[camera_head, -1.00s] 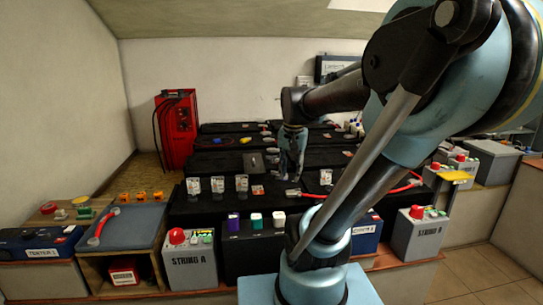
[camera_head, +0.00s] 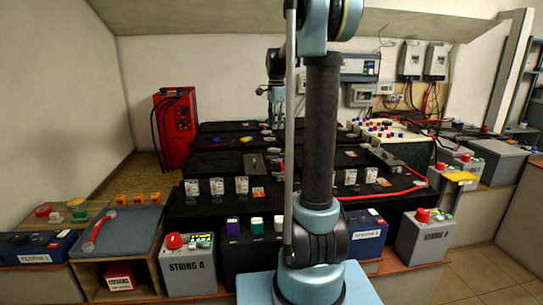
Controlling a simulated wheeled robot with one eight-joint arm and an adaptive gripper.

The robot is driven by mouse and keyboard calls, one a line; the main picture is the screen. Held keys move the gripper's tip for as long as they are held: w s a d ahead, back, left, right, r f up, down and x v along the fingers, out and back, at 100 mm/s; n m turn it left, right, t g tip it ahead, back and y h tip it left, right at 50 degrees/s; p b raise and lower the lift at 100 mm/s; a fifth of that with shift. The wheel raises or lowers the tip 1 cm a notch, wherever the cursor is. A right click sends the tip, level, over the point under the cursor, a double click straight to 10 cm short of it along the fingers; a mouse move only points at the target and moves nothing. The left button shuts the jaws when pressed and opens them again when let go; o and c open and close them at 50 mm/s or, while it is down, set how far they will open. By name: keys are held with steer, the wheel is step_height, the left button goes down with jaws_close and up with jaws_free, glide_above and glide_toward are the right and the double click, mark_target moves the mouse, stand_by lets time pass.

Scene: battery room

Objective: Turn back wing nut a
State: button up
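No wing nut can be made out for certain; at this size I cannot tell which small fitting on the black battery rows (camera_head: 215,165) is wing nut a. My gripper (camera_head: 274,124) hangs pointing down over the far battery rows, partly behind my own arm. It is small and dark here, so I cannot tell whether its fingers are open or shut, or whether it touches anything. My arm stands upright in the middle and hides part of the batteries behind it.
A red charger (camera_head: 176,128) stands at the back left. In front are a STRING A box (camera_head: 187,270), a blue-grey tray (camera_head: 122,231) with a red-handled tool, and another STRING box (camera_head: 422,238) at the right. A red cable (camera_head: 385,194) crosses the right batteries.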

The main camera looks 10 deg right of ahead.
mark_target(274, 160)
steer(key=w+f+m, duration=0.1)
steer(key=w+m, duration=0.2)
steer(key=w, duration=0.5)
steer(key=shift+n, duration=0.3)
step_height(274, 160, down, 17)
steer(key=shift+f, duration=0.15)
